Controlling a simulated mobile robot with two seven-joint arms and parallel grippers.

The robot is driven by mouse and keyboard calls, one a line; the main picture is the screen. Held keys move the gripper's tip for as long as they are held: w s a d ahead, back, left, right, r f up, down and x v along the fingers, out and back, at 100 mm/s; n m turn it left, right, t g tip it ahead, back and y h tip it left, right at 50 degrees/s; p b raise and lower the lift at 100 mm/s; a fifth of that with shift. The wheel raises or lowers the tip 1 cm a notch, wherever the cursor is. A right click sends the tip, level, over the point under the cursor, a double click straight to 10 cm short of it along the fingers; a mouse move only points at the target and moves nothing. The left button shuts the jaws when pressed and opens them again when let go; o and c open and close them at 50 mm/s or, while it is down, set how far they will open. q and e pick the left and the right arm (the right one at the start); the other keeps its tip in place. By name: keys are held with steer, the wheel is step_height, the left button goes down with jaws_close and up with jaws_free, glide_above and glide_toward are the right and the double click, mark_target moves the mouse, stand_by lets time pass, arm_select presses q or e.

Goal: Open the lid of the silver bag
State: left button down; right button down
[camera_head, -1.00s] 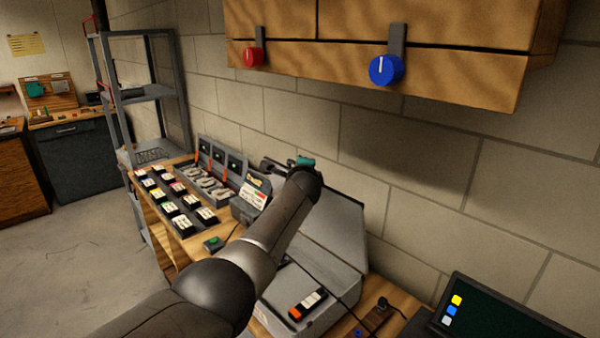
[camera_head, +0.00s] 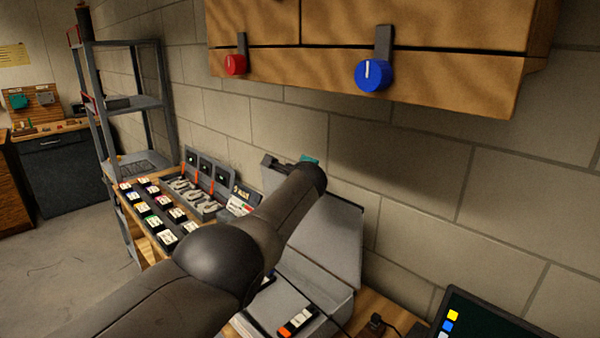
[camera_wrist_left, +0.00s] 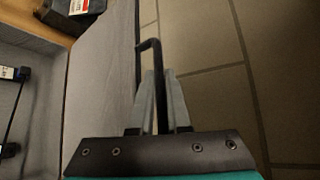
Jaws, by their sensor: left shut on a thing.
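The silver bag (camera_head: 330,299) is a grey case on the wooden bench. Its lid (camera_head: 338,240) stands raised, tilted up near the block wall. In the left wrist view the grey lid panel (camera_wrist_left: 103,85) runs beside the gripper, with part of the case interior (camera_wrist_left: 25,105) at the left. My left gripper (camera_wrist_left: 160,78) is shut on the black lid handle (camera_wrist_left: 149,44) at the lid's edge. In the head view my left arm crosses in front of the case and hides the fingers and part of the lid. My right gripper is not in view.
An orange, white and black device (camera_head: 297,321) lies in the case. Several small boxes (camera_head: 165,215) and a grey rack (camera_head: 203,185) stand to the left. A laptop (camera_head: 490,320) is at the lower right. A wooden cabinet (camera_head: 380,60) hangs above.

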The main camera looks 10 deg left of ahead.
arm_select(q)
steer(key=shift+f, duration=0.15)
stand_by(0.3)
steer(key=c, duration=0.9)
jaws_free()
steer(key=shift+s+d+r+p, duration=0.2)
steer(key=shift+s+d+p, duration=0.2)
steer(key=shift+p, duration=0.75)
steer(key=p+v, duration=0.3)
steer(key=v, duration=1.1)
steer(key=shift+a+r, duration=0.25)
steer(key=shift+a, duration=0.05)
steer(key=shift+s, duration=0.15)
